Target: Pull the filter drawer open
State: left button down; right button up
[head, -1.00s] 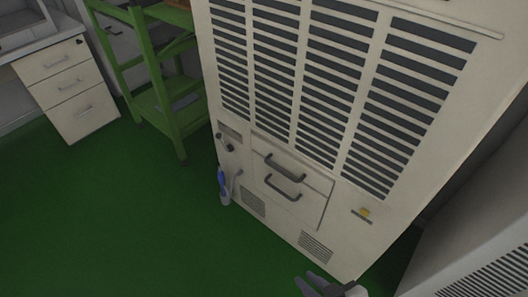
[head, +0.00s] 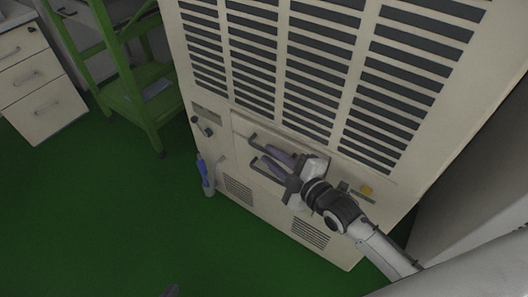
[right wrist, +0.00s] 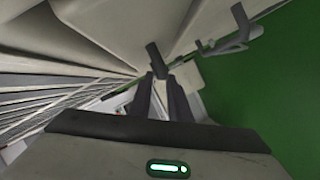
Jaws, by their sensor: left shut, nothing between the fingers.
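Only a tip of my left gripper (head: 171,291) shows at the bottom edge, shut and far from the cabinet.
A blue-and-white bottle-like item (head: 205,175) is at the cabinet's left side. A green shelf rack (head: 130,95) and a white drawer unit (head: 40,90) stand at the left. Green floor (head: 90,210) is clear in front. A pale unit (head: 470,190) stands at the right.

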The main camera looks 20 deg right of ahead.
aim_at(263, 149)
jog(key=x, duration=0.2)
jog(key=shift+w+a+f, duration=0.15)
jog(key=shift+w, duration=0.2)
pick_arm(q)
jog(key=shift+f+b, duration=0.3)
pick_arm(e)
jog(key=shift+w+a+f, duration=0.1)
jog(key=shift+w+a, duration=0.1)
jog(key=shift+w, duration=0.35)
pick_arm(q)
jog(key=shift+w, duration=0.1)
pick_arm(e)
grip_shut()
